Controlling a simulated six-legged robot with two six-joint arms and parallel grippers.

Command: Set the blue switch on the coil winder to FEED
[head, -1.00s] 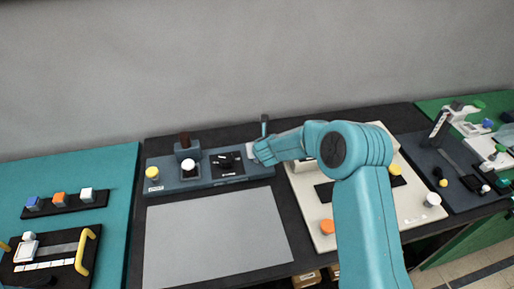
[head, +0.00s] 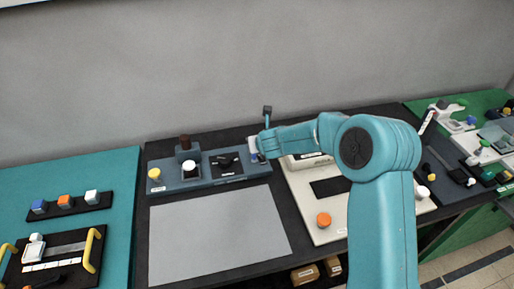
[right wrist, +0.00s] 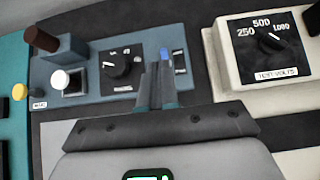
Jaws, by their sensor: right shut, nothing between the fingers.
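The coil winder (head: 222,183) is a long blue-grey panel at the back of the dark table. It carries a black rotary knob (right wrist: 117,66) on a black plate, a white button and a yellow button. The blue switch (right wrist: 166,56) shows at the panel's right end in the right wrist view, just beyond my fingertips, beside two dark label plates (right wrist: 179,62); its lettering is too small to read. My right gripper (right wrist: 158,72) is shut and empty, close in front of the switch and partly covering it. I cannot tell whether it touches. My left gripper is not in view.
A cream panel (head: 302,200) with a test-volts dial (right wrist: 270,42) and an orange button (head: 324,219) lies right of the winder. A dark-gripped lever (head: 267,114) stands behind the winder's right end. A grey mat (head: 218,236) lies clear in front.

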